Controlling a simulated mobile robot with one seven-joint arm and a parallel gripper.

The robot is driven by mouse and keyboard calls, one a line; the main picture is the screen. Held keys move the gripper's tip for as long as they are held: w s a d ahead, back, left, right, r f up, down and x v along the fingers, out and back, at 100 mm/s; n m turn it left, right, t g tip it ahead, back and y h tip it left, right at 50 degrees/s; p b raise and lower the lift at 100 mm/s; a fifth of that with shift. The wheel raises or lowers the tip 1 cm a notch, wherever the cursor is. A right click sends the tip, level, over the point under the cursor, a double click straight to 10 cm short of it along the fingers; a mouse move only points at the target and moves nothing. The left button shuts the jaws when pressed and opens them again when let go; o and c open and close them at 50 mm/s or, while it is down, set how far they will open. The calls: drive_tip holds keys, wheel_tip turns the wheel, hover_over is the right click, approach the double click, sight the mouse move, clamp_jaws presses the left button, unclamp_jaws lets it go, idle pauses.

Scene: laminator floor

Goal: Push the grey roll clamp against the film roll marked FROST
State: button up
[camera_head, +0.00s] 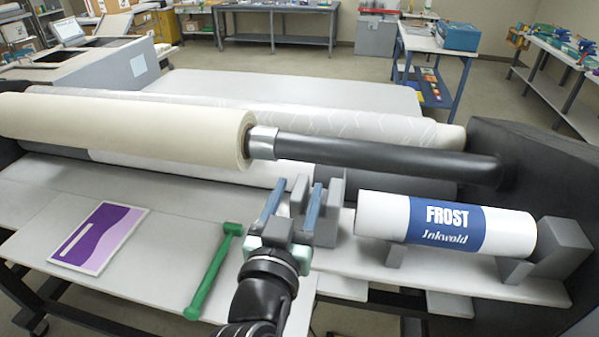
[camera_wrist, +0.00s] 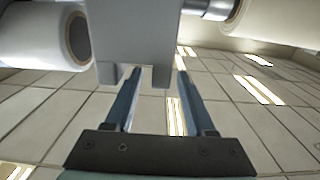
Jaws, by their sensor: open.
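The white film roll with a blue band marked FROST (camera_head: 468,228) lies on low grey supports at the right. The grey roll clamp (camera_head: 336,197) stands just left of its near end; any contact is unclear. My gripper (camera_head: 299,186) is open at the clamp, with blue fingers spread and one finger seemingly between two upright grey parts. In the wrist view, the clamp (camera_wrist: 140,38) fills the space ahead of my fingertips (camera_wrist: 157,70), with two lower prongs. The white roll (camera_wrist: 30,38) shows left of it. Contact between fingers and clamp cannot be told.
A cream roll (camera_head: 120,132) on a dark shaft (camera_head: 400,160) with a silver collar (camera_head: 262,142) runs behind the clamp. A green-handled tool (camera_head: 212,272) and a purple card (camera_head: 98,238) lie left of my gripper. A grey end block (camera_head: 562,247) stands at the FROST roll's right.

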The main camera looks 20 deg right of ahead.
drive_tip(key=shift+x, duration=1.1)
clamp_jaws()
idle(0.7)
